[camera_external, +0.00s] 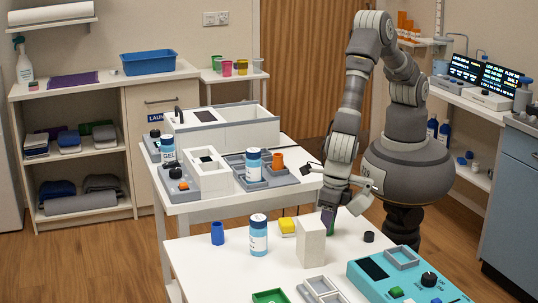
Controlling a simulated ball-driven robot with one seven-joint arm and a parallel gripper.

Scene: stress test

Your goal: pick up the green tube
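My gripper (334,205) points down over the back right of the near white table (200,262). A small upright dark green piece with a purplish side (328,221) shows right at my fingertips, just behind the white box (311,243). It may be the green tube, but it is small and partly covered. I cannot tell whether my fingers are closed on it or only around it. The box hides its lower part.
Near the gripper are a yellow block (287,226), a blue-capped bottle (258,236), a blue cylinder (217,233) and a black cylinder (369,237). A teal device (412,284) and a green tray (270,296) lie in front. Another table (190,208) stands behind.

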